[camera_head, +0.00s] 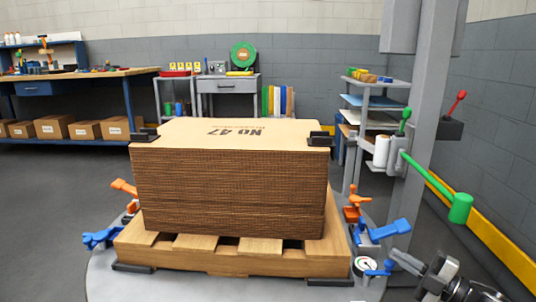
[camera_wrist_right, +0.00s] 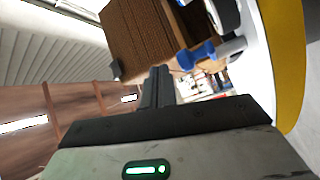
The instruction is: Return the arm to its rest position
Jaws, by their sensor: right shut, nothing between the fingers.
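My right gripper (camera_head: 442,278) shows at the lower right corner of the head view, partly cut off by the frame edge. In the right wrist view its two dark fingers (camera_wrist_right: 158,86) are together, with nothing between them. It is apart from the stack of brown sheets (camera_head: 235,190), to the right of it and nearer to me. The stack also shows in the right wrist view (camera_wrist_right: 150,35). My left gripper is not in the head view.
The stack sits on a wooden pallet (camera_head: 205,258) on a round grey platform. Blue and orange clamps (camera_head: 390,230) stand around it. A grey post (camera_head: 432,120) with a green-knobbed lever (camera_head: 460,208) rises at the right, near my right arm. Open floor lies left.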

